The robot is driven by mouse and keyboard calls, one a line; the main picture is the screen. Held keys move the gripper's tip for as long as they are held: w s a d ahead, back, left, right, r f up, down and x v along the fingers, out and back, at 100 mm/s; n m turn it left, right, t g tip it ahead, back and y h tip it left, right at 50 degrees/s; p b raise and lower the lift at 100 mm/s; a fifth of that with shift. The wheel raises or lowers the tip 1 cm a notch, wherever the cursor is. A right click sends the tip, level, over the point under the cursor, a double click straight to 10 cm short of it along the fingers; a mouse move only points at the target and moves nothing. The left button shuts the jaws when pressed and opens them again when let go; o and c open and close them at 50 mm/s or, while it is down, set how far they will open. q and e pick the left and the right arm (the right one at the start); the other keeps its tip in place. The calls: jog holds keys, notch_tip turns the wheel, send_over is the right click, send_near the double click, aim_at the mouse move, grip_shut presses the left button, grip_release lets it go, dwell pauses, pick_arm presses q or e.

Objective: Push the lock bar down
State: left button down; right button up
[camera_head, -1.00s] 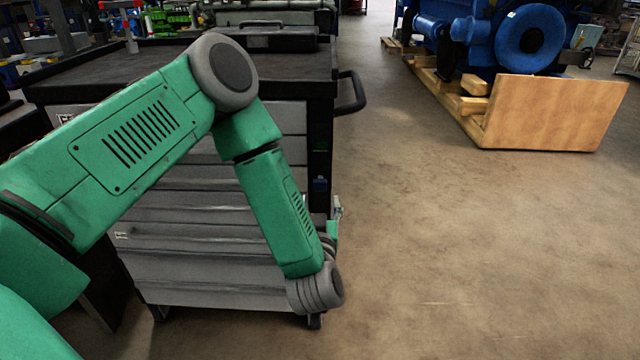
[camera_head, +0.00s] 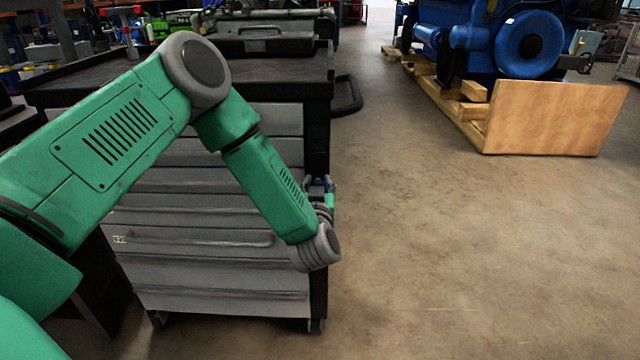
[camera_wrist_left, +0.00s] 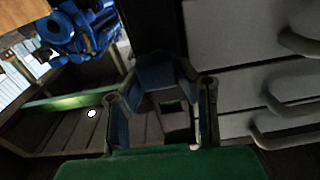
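The tool cabinet (camera_head: 205,215) has grey drawers and a black right front post (camera_head: 317,125). I cannot make out the lock bar clearly; the post is partly hidden by my arm and gripper. My left gripper (camera_head: 319,184) points up along this post, near its middle height, close in front of it. In the left wrist view my gripper (camera_wrist_left: 158,72) has its fingers drawn together, with dark blue tips meeting in front of the dark post. Whether it touches the post cannot be told. My right gripper is out of view.
A black push handle (camera_head: 347,97) sticks out from the cabinet's right side. Drawer handles (camera_wrist_left: 278,105) stand out close by in the left wrist view. A blue engine (camera_head: 525,42) on a wooden pallet (camera_head: 555,118) stands at the back right. The floor between is clear.

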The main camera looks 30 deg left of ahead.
pick_arm(q)
notch_tip(320, 180, down, 2)
jog(key=shift+a+f, duration=0.1)
jog(key=shift+w+f+b, duration=0.1)
jog(key=shift+f+b, duration=0.2)
jog(key=shift+d, duration=0.2)
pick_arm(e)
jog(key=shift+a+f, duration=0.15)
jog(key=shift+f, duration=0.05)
pick_arm(q)
jog(key=c, duration=1.6)
grip_release()
jog(key=shift+c, duration=0.2)
jog(key=o, duration=0.4)
jog(key=shift+a+f, duration=0.1)
jog(key=shift+o, duration=0.2)
jog(key=shift+f, duration=0.1)
jog(key=shift+a, duration=0.1)
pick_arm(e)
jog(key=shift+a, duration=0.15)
